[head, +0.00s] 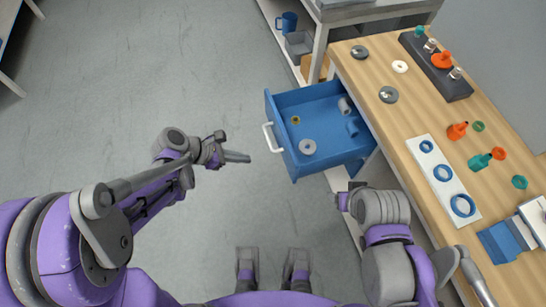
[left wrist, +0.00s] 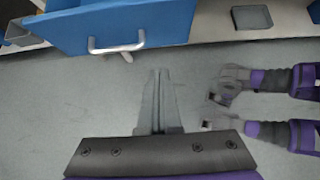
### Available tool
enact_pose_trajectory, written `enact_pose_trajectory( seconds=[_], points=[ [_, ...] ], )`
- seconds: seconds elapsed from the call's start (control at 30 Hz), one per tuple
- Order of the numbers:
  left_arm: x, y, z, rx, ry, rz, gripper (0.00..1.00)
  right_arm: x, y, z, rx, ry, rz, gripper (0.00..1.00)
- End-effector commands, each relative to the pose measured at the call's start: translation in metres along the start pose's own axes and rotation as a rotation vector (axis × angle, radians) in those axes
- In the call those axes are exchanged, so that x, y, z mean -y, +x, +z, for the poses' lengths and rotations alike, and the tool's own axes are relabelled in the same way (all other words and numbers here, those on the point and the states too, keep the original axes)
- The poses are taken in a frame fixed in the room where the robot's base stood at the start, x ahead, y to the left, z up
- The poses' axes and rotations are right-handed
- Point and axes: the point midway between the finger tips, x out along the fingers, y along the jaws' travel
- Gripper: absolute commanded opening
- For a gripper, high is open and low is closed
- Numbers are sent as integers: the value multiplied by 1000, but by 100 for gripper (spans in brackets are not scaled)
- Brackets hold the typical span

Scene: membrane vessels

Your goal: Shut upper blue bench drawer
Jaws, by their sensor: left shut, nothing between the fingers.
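The upper blue drawer (head: 322,165) stands pulled out from the wooden bench (head: 410,125) in the head view, with several small parts inside. Its white handle (head: 271,138) is on the front panel. The drawer front (left wrist: 140,28) and handle (left wrist: 117,46) also show at the top of the left wrist view. My left gripper (head: 248,157) is shut and empty, left of the handle and apart from it. Its closed fingers (left wrist: 159,75) point toward the drawer front. My right arm is at the bench's near edge, right of the drawer; its fingers are not clear in the head view.
The bench top holds a dark rack (head: 437,65), a white plate with blue rings (head: 443,173), and several orange and green parts. A shelf with a blue mug (head: 287,22) and grey bin (head: 299,46) stands behind. The floor left of the drawer is clear.

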Motion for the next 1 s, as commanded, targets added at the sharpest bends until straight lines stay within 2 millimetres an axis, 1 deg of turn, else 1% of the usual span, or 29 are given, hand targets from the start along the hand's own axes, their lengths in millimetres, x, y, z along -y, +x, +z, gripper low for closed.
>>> enact_pose_trajectory(
  seconds=[0.17,0.27,0.5,0.57,0.6,0.7,0.8,1.0],
  points=[
    [0,18,0,5,-10,-4,0,0,2,2,1,0,0,68],
    [0,37,0,4,-8,-5,0,0,5,3,2,0,0,68],
    [0,90,0,4,-7,-4,0,0,11,6,4,0,0,68],
    [0,102,0,4,-6,-4,0,0,12,7,4,0,0,68],
    [1,106,4,4,-6,-4,0,0,11,6,4,0,0,68],
    [0,116,17,3,-6,-4,0,0,9,5,3,0,0,68],
    [0,123,24,3,-6,-2,0,0,8,5,3,0,0,68],
    [0,128,29,3,-8,-1,0,0,8,4,3,0,0,68]
  ],
)
